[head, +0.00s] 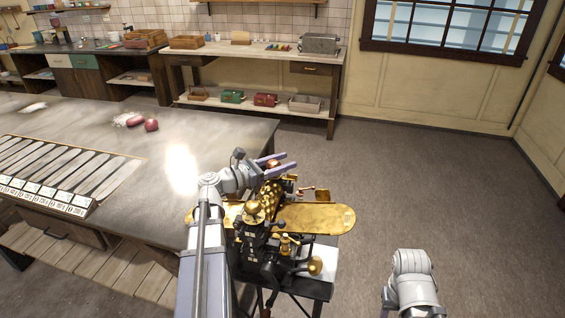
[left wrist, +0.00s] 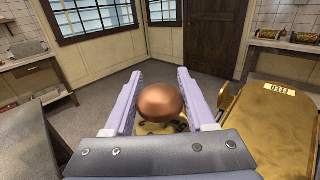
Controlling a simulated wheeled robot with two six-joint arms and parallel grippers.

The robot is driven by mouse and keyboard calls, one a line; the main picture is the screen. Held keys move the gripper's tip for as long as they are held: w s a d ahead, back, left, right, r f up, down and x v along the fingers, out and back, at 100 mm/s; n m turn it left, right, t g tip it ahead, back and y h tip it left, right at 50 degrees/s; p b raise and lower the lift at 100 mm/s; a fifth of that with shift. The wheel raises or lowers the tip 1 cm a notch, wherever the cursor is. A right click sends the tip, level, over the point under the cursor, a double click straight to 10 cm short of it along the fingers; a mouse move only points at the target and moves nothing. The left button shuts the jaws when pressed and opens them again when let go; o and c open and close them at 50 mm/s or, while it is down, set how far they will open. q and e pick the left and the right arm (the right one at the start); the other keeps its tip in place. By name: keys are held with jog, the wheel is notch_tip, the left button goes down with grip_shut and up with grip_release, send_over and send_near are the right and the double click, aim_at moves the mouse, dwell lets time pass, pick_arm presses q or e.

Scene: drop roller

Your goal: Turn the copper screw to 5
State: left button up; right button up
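The copper screw is a round copper knob (left wrist: 160,102) in the middle of the left wrist view. In the head view it shows small (head: 273,163) at the top of the black and brass machine (head: 255,212). My left gripper (head: 277,163) is at the knob, one pale purple finger on each side. In the left wrist view the fingers (left wrist: 160,85) stand apart with the knob between them. Whether they press on it I cannot tell. No scale or number for the screw is readable. Only a grey part of my right arm shows; its gripper is out of view.
A long brass plate (head: 310,218) spans the machine, close to my left gripper. A grey worktable (head: 200,120) with a row of labelled strips (head: 60,170) is on the left. A bench (head: 255,52) stands at the back wall. The floor on the right is clear.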

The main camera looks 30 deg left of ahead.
pick_arm(q)
grip_shut()
jog(key=shift+d+n+t+y, duration=0.1)
jog(key=shift+n+t+y, duration=0.2)
jog(key=shift+y, duration=0.1)
jog(key=shift+w+a+n+t+y, duration=0.1)
jog(key=shift+a+n+t+y, duration=0.2)
jog(key=shift+n+y, duration=0.3)
jog(key=shift+o, duration=2.4)
grip_release()
jog(key=v, duration=0.7)
jog(key=shift+s, duration=0.35)
jog(key=shift+a, duration=0.1)
